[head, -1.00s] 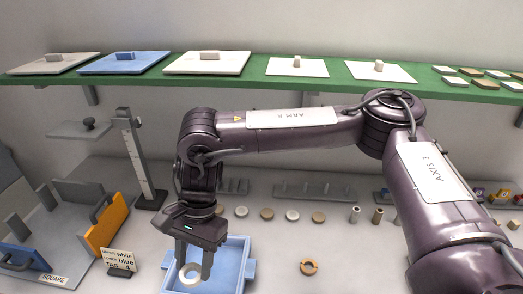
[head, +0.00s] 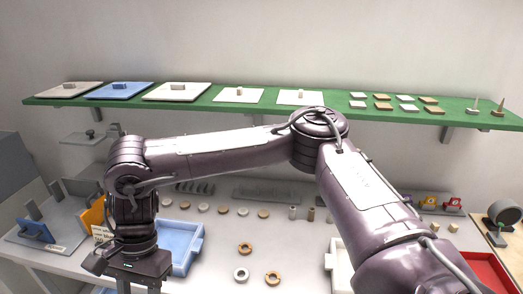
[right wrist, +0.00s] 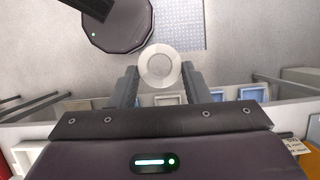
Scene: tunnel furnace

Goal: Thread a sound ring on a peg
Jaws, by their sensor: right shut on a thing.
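My right gripper (head: 139,287) is low at the left of the head view, with its fingertips cut off by the lower edge. In the right wrist view the gripper (right wrist: 160,80) is shut on a pale ring (right wrist: 145,70), held between its two fingers. Loose rings lie on the table: an orange-brown one (head: 245,243), a white one (head: 241,280) and a tan one (head: 266,281). I cannot tell whether they are whole. My left gripper is not in view.
A blue tray (head: 196,247) is just right of my right gripper. A white tray (head: 331,262) and a red tray (head: 488,262) are farther right. The green shelf (head: 330,104) runs above the table with flat plates on it. Small discs line the table's back.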

